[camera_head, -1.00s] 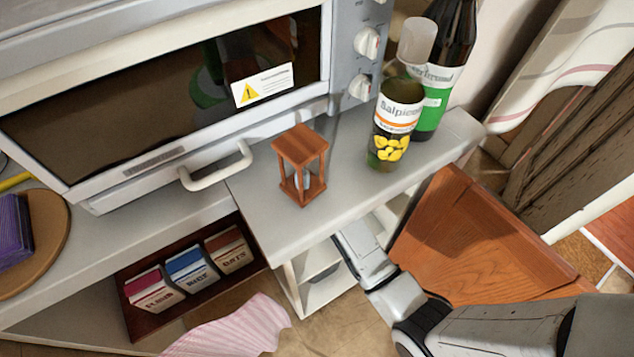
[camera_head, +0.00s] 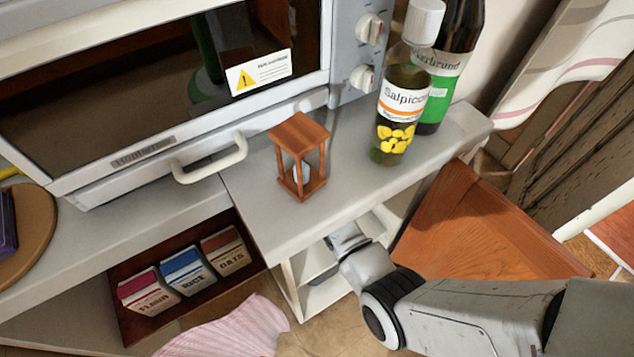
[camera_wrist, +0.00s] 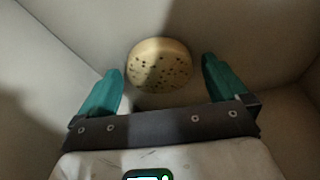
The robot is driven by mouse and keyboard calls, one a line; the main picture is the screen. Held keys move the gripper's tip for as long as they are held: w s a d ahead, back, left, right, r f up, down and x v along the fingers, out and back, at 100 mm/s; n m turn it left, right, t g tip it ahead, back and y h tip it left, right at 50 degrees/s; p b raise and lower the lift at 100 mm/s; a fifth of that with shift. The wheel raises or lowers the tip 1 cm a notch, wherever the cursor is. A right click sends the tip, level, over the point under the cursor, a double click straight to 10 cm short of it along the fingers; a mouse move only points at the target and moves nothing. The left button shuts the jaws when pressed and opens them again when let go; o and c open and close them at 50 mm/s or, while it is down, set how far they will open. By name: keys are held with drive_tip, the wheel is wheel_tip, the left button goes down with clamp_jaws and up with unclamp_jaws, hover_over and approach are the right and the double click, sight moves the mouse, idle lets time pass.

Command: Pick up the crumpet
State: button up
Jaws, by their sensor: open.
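The crumpet (camera_wrist: 160,66) is a round, pale yellow disc with dark holes, seen in the wrist view against a pale surface. My gripper (camera_wrist: 163,82) has its two green fingers apart, one on each side of the crumpet, with the crumpet just beyond and between the fingertips. I cannot tell whether they touch it. In the head view my arm reaches into the white open shelf below the grey counter, and the crumpet and fingers are hidden there.
Pale walls close in around my gripper in the wrist view. On the grey counter (camera_head: 345,190) above stand a wooden hourglass (camera_head: 300,155) and two bottles, one labelled Salpicon (camera_head: 402,105). An orange-brown wooden panel (camera_head: 480,225) is right of the shelf. An oven (camera_head: 160,90) stands left.

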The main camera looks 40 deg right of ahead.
drive_tip(key=c, duration=1)
drive_tip(key=shift+r, duration=0.1)
drive_tip(key=shift+c, duration=0.2)
